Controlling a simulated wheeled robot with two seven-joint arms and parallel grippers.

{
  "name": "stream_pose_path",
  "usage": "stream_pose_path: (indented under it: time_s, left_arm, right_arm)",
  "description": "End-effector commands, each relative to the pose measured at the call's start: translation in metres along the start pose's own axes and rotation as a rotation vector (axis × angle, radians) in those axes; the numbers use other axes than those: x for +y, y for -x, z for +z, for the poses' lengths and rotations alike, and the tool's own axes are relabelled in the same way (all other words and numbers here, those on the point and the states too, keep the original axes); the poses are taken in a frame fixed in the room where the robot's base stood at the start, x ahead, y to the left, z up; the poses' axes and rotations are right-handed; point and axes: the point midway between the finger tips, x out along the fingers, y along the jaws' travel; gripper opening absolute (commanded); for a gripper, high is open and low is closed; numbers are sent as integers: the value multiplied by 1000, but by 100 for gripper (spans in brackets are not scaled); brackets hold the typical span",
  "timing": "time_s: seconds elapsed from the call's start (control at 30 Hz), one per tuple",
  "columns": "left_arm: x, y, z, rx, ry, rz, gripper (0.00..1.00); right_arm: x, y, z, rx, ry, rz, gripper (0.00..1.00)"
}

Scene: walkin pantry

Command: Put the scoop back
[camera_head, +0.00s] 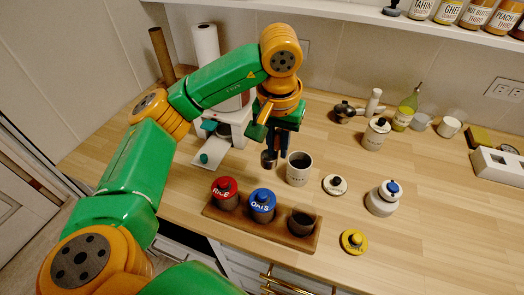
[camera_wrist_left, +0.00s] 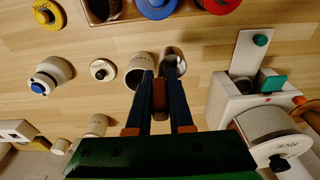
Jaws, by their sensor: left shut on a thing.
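My left gripper (camera_head: 283,150) points down over the counter, shut on the scoop (camera_head: 268,160). In the left wrist view the fingers of the gripper (camera_wrist_left: 159,100) close on a brown handle, and the scoop's metal cup (camera_wrist_left: 173,58) shows beyond them. The cup is beside an open white canister (camera_head: 298,169); whether they touch I cannot tell. The canister also shows in the left wrist view (camera_wrist_left: 141,68). A white lid with a dark knob (camera_head: 334,185) lies on the counter right of the canister. My right gripper is out of view.
A wooden tray (camera_head: 238,225) in front holds a red-lidded rice jar (camera_head: 225,193), a blue-lidded oats jar (camera_head: 262,206) and an open dark jar (camera_head: 301,222). A yellow lid (camera_head: 353,241) and a blue-knobbed white jar (camera_head: 383,198) stand right. A white machine (camera_head: 226,128) is left.

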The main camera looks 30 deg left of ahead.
Motion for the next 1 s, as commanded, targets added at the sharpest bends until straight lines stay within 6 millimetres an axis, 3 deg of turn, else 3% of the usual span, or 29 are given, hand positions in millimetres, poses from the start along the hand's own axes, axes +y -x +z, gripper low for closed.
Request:
stream_pose_path:
  time_s: [0.1,0.23,0.5,0.9,0.93,1.0]
  left_arm:
    - [-21,-34,-20,-9,7,2,0]
    - [-34,-57,-32,-6,3,0,0]
    - [-44,-94,-39,-5,-1,-1,0]
    - [-43,-109,-38,1,-2,1,0]
    - [-43,-107,-39,1,-2,1,28]
    - [-43,-106,-39,1,-2,1,46]
  right_arm:
    - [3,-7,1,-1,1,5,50]
    - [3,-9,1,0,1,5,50]
    - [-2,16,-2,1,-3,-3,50]
    - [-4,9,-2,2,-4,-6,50]
    - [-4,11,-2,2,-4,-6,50]
    - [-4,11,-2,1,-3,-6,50]
